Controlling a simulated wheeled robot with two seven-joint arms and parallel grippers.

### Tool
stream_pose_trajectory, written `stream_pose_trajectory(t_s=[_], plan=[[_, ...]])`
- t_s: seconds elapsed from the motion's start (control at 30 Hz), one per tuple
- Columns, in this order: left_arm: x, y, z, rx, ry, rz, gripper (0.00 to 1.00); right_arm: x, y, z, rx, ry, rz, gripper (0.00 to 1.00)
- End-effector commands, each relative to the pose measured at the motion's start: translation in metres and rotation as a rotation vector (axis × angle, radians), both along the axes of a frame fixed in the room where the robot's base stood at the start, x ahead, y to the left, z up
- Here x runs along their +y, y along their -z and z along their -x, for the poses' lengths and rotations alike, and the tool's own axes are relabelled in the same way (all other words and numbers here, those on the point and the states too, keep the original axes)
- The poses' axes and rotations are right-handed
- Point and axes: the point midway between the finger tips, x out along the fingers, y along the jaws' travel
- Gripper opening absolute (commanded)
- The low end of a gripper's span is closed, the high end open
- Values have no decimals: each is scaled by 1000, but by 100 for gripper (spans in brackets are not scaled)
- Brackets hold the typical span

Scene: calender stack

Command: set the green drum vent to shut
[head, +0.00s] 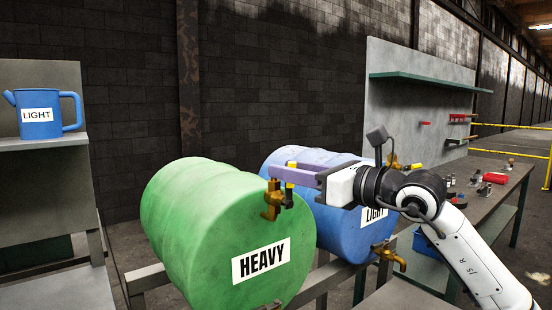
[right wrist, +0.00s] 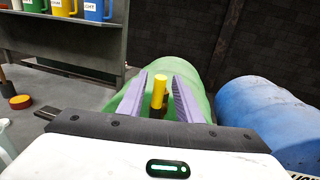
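The green drum (head: 205,225), labelled HEAVY, lies on its side on a rack. In the right wrist view the yellow handle (right wrist: 159,88) stands between the two fingers (right wrist: 162,82), with a gap visible on each side. The green drum (right wrist: 158,72) shows behind them. Whether a finger touches the handle is not clear. My left gripper is out of view.
A blue drum (head: 337,228), labelled LIGHT, lies close to the right, partly behind my right arm. Its lower brass tap (head: 390,258) sticks out in front. A blue jug (head: 40,114) stands on the left shelf. A workbench (head: 500,195) with small items is at right.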

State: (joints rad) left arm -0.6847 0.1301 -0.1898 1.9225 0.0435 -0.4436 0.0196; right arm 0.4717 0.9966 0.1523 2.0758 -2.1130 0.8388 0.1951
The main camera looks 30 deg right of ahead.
Motion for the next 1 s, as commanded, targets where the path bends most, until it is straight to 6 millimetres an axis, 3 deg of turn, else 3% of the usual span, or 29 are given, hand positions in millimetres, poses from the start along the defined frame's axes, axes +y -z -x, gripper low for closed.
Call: stream_pose_trajectory(t_s=[0.23,0.6,0.67,0.8,1.0], plan=[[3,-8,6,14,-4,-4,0,9,-2,-31,-1,-2,-1,32],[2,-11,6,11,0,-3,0,11,1,-37,0,-1,1,32],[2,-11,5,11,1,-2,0,11,1,-37,0,-2,0,25],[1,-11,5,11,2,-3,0,11,1,-37,0,-2,0,1],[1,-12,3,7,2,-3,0,11,1,-37,1,-2,0,0]])
